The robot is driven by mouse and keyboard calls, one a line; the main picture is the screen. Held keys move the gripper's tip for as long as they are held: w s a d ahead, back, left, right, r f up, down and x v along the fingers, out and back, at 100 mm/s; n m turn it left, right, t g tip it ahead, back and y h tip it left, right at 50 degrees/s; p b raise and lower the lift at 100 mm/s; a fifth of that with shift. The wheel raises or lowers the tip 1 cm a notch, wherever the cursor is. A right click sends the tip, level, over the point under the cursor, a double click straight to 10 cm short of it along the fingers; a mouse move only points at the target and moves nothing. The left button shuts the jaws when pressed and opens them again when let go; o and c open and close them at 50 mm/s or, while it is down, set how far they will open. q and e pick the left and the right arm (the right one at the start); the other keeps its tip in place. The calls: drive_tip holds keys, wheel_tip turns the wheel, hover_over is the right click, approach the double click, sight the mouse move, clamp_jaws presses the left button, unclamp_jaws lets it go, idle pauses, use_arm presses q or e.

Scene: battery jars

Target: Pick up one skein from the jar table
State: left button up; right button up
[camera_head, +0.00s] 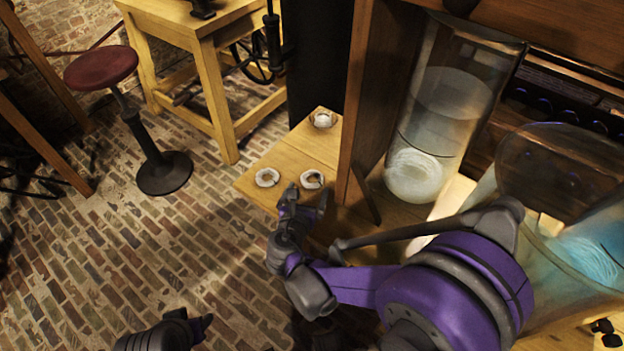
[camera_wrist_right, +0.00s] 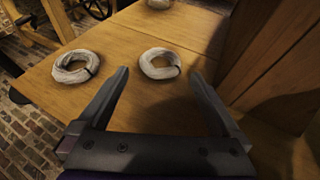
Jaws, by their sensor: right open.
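Three pale coiled skeins lie on the wooden jar table (camera_head: 290,152): a left one (camera_head: 260,179), a right one (camera_head: 305,182) near the front, and one farther back (camera_head: 323,121). In the right wrist view the right skein (camera_wrist_right: 146,66) lies just beyond and between my open fingertips, and the left skein (camera_wrist_right: 62,74) lies outside the left finger. The back skein is cut by the top edge there. My right gripper (camera_head: 308,203) is open and empty; it also shows in the wrist view (camera_wrist_right: 158,82). My left gripper (camera_head: 200,328) shows partly at the bottom edge; its jaws are unclear.
A wooden upright (camera_head: 354,95) stands right of the skeins. Large glass jars (camera_head: 450,100) with liquid and pale coils stand beyond it, one partly behind my right arm. A red stool (camera_head: 102,67) and a wooden workbench (camera_head: 215,75) stand left on open brick floor.

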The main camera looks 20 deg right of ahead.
sight(320, 177)
drive_tip(key=x, duration=0.3)
drive_tip(key=shift+s, duration=0.1)
drive_tip(key=c, duration=1.2)
